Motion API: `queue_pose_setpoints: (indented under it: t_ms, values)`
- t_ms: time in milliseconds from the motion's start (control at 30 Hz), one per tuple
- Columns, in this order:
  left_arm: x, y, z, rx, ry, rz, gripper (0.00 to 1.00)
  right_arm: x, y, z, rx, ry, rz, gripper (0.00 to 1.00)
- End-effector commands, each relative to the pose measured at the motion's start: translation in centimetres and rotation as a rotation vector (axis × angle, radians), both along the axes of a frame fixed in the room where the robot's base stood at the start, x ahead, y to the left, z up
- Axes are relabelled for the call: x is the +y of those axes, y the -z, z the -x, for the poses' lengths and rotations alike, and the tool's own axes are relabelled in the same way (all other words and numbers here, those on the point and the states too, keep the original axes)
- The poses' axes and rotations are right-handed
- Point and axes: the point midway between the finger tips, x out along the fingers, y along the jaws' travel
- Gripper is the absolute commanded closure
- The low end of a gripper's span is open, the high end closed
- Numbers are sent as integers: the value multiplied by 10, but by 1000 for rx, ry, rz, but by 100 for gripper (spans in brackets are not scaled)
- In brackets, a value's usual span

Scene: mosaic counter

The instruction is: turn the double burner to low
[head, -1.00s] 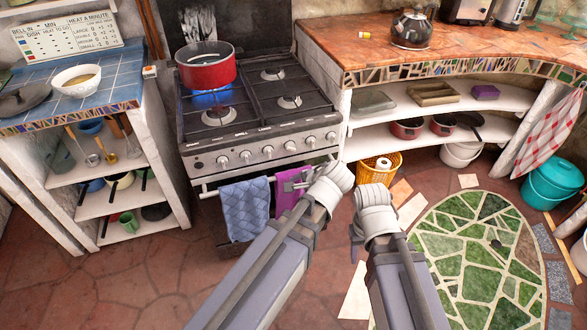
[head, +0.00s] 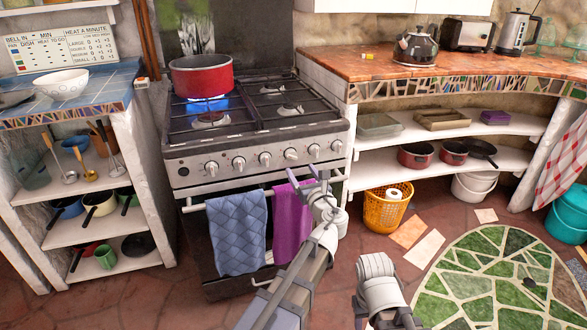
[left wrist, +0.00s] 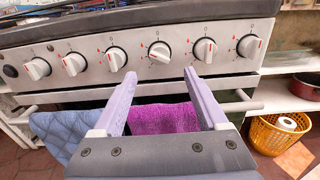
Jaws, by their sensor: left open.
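The stove (head: 255,146) has a row of several white knobs along its front panel. Its back left burner burns blue (head: 207,104) under a red pot (head: 201,76). My left gripper (head: 309,176) is open and empty, in front of the panel's right half. In the left wrist view its fingers (left wrist: 160,76) point at the panel, just below the fourth knob from the left (left wrist: 159,53), with no clear contact. That knob's grip looks more level than its neighbours'. The burner labels are too small to read. My right arm shows at the lower right; its fingers are not visible.
A blue towel (head: 238,232) and a purple towel (head: 291,225) hang on the oven rail (head: 196,208) below the knobs. An orange basket (head: 386,210) stands right of the stove. Shelves (head: 352,166) flank it.

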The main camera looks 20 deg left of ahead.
Motion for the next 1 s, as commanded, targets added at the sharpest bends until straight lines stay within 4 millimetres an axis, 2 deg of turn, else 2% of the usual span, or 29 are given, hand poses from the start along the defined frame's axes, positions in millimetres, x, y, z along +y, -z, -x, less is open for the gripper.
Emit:
queue_pose_setpoints:
  t_ms: [167, 400, 600, 1000]
  values:
    - [5, -1, -8, 0, -1, 0, 24, 0, -1, 0, 0, 0, 0, 50]
    - [25, 0, -40, 0, -2, 2, 24, 0, -1, 0, 0, 0, 0, 50]
    - [39, 0, -58, 0, -1, 4, 24, 0, -1, 0, 0, 0, 0, 50]
    - [44, 0, -64, 0, 1, 4, 24, 0, -1, 0, 0, 0, 0, 50]
